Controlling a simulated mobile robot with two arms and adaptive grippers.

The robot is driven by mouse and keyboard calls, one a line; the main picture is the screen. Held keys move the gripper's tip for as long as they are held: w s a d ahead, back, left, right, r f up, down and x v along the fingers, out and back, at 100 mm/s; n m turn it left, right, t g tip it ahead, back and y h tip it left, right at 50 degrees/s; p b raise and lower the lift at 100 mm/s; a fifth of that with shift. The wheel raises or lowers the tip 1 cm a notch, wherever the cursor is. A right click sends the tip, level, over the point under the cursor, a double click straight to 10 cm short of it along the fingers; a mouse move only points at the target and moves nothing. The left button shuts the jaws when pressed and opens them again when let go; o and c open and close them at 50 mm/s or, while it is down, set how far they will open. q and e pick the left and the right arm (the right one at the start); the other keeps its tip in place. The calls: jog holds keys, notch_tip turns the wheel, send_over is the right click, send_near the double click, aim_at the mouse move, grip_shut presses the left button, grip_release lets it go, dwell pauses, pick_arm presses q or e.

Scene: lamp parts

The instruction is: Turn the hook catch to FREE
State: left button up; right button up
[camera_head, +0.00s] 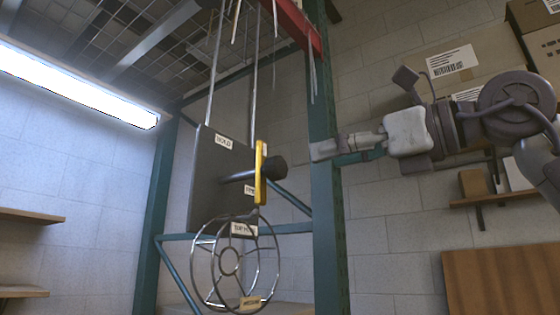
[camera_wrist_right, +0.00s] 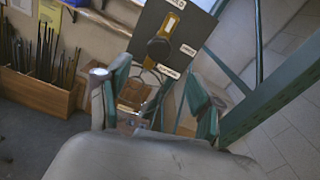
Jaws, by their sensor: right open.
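The hook catch is on a dark hanging plate (camera_head: 208,190), with a yellow lever (camera_head: 261,175) and a black round knob (camera_head: 273,167). The lever stands near upright in the head view. In the wrist view the lever (camera_wrist_right: 171,26) runs upward from the knob (camera_wrist_right: 158,48) toward the plate's top label. A label reads HOLD (camera_head: 223,141); the label at the right (camera_wrist_right: 188,50) is too small to read surely. My right gripper (camera_head: 322,151) is right of the knob, apart from it. Its fingers (camera_wrist_right: 158,105) are spread and empty. My left gripper is out of view.
A wire cage (camera_head: 231,262) hangs below the plate. A green post (camera_head: 325,220) stands behind, near my right gripper. Rods (camera_head: 254,85) run up from the plate to the grid overhead. Shelves and boxes (camera_head: 475,184) are at the right.

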aim_at(282, 166)
jog(key=p+x, duration=0.3)
jog(key=x, duration=0.7)
jog(key=shift+s, duration=0.1)
jog(key=shift+c, duration=0.2)
jog(key=c, duration=1.1)
